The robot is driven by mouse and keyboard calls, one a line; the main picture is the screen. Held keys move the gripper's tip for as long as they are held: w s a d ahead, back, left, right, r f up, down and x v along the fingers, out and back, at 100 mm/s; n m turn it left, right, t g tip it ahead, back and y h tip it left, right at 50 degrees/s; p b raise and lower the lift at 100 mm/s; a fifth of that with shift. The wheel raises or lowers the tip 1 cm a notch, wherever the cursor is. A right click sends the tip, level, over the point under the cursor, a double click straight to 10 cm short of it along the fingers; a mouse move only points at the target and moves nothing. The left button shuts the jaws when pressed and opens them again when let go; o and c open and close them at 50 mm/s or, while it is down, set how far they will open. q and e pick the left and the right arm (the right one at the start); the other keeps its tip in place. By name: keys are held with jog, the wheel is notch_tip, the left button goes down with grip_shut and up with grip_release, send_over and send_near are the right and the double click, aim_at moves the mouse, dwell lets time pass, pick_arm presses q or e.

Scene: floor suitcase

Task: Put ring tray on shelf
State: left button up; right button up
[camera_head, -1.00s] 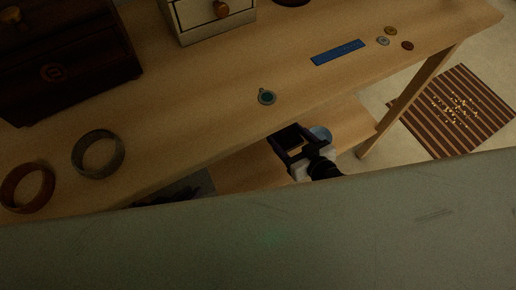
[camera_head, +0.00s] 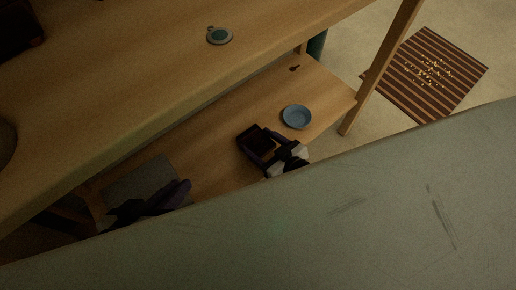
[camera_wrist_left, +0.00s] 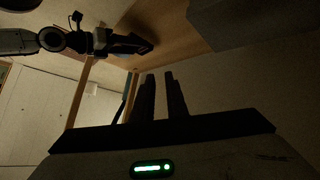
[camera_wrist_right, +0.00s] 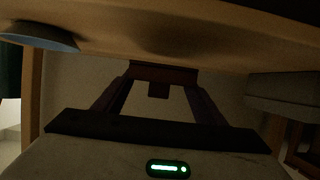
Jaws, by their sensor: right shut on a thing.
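The ring tray (camera_head: 257,140) is a small dark brown box in the head view, over the lower wooden shelf (camera_head: 222,119) beneath the table top. My right gripper (camera_head: 262,146) is shut on it. In the right wrist view the tray (camera_wrist_right: 160,74) spans between the spread fingertips, close to the shelf surface; I cannot tell whether it touches. My left gripper (camera_head: 155,203) is at the shelf's front left, by a flat grey box. In the left wrist view its fingers (camera_wrist_left: 161,76) stand slightly apart with nothing between them.
A blue bowl (camera_head: 297,117) sits on the shelf right of the tray. The grey box (camera_head: 138,180) lies at the shelf's left. A round teal item (camera_head: 219,36) is on the table top. A table leg (camera_head: 378,68) bounds the right. A striped mat (camera_head: 430,72) is on the floor.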

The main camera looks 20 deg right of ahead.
aim_at(259, 147)
notch_tip(259, 147, down, 3)
jog(key=shift+b, duration=0.95)
jog(key=shift+f, duration=0.15)
pick_arm(q)
jog(key=shift+w+d+r+t+h, duration=0.1)
jog(key=shift+d+r+t+h, duration=0.35)
jog(key=shift+r, duration=0.45)
jog(key=shift+d, duration=0.1)
pick_arm(e)
jog(key=shift+f, duration=0.1)
jog(key=o, duration=1)
jog(key=shift+o, duration=0.2)
